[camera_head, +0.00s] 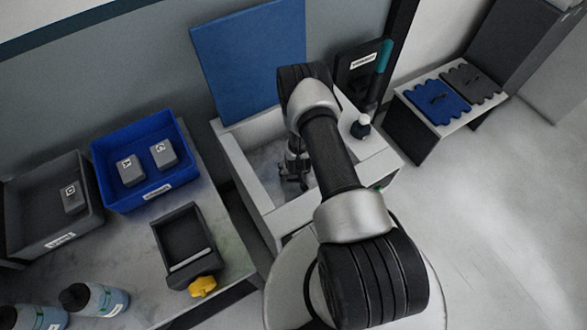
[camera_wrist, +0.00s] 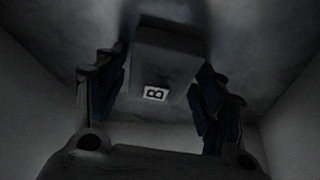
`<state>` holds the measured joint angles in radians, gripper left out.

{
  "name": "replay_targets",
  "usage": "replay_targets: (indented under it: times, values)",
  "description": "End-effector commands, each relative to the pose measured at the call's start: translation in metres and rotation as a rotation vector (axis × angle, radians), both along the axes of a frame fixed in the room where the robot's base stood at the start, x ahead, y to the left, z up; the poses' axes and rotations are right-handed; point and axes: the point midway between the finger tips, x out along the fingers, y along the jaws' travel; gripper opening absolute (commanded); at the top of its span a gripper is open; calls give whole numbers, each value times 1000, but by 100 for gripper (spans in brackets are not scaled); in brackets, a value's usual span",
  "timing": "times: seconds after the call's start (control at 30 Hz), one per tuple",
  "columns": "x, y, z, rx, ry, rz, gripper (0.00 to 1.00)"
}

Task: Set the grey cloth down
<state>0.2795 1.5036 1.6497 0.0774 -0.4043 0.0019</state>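A dark grey cloth (camera_head: 472,83) with wavy edges lies flat on the right end of the low white bench, beside a blue one. My gripper (camera_head: 294,176) is away from it, down inside the open white box at the centre, partly hidden by my arm. In the wrist view, my gripper's two fingers (camera_wrist: 160,90) stand on either side of a grey block (camera_wrist: 170,58) labelled B. The view is dark, and I cannot tell whether the fingers press on the block or only flank it. No cloth shows in the wrist view.
The blue cloth (camera_head: 436,102) shares the white bench (camera_head: 415,121). At left are a blue bin (camera_head: 126,196) with two grey blocks, a grey bin (camera_head: 30,232), a dark tray (camera_head: 184,238) and bottles.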

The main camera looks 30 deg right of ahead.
Motion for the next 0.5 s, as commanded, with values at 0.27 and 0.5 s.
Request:
replay_targets:
  times: [0.27,0.5]
  values:
    - [0,0,0,0,0,0,74]
    - [0,0,4,0,0,0,74]
